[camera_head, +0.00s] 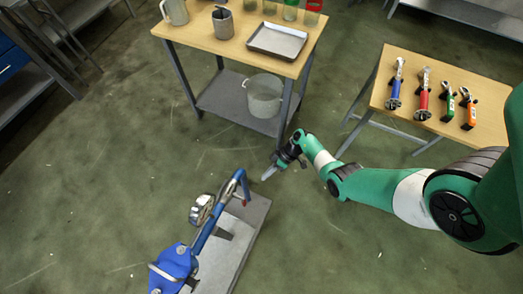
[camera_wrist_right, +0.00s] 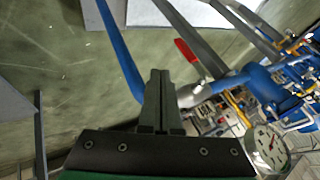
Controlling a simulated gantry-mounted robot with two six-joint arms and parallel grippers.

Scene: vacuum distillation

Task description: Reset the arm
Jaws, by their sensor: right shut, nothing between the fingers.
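My right arm (camera_head: 370,185) is green and white and comes in from the right in the head view. Its gripper (camera_head: 268,173) hangs over the floor between the wooden table and the blue apparatus. In the right wrist view the two dark fingers (camera_wrist_right: 160,75) are pressed together with nothing between them. My left gripper is not in view.
A blue pipe apparatus (camera_head: 215,225) with a gauge and a red-handled valve (camera_wrist_right: 186,50) stands close by on a grey platform (camera_head: 255,212). A wooden table (camera_head: 225,45) holds a metal tray (camera_head: 277,40), with a bucket (camera_head: 263,97) on its lower shelf. Several tools lie on the right table (camera_head: 400,62).

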